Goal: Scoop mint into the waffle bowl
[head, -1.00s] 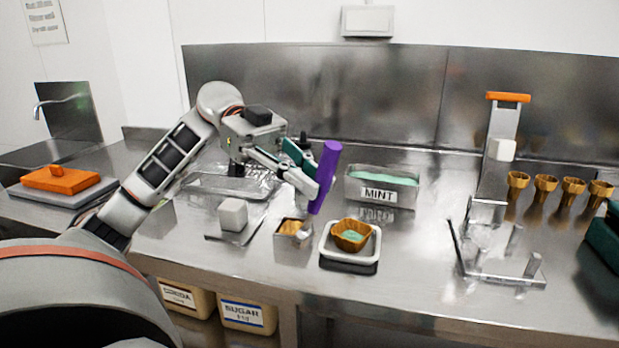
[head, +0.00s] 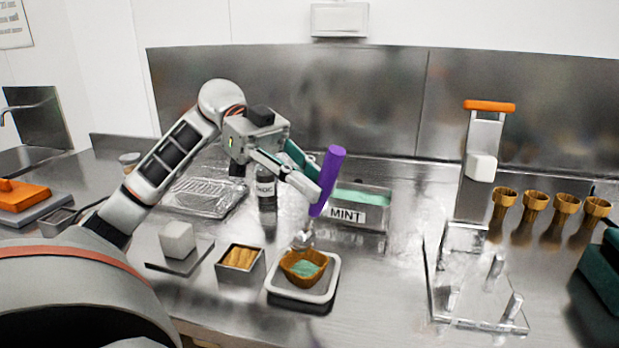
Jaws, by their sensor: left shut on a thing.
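My left gripper (head: 310,182) is shut on the purple handle of a scoop (head: 328,180), which is tilted with its metal head down. The scoop head (head: 303,238) is just behind and above the rear rim of the waffle bowl (head: 290,272); I cannot tell whether they touch. The brown waffle bowl stands on a white square dish (head: 331,288) and has pale green mint (head: 306,268) in it. The metal tub labelled MINT (head: 372,215) stands behind to the right, with green mint (head: 362,197) at its top, partly hidden by the scoop. My right gripper is not in view.
A tin of tan pieces (head: 240,263) and a white block (head: 177,240) stand left of the dish. A dark bottle (head: 266,190) stands behind the gripper. A clear stand (head: 475,290), several gold cones (head: 535,200) and a teal object (head: 602,265) are right. Counter between dish and stand is clear.

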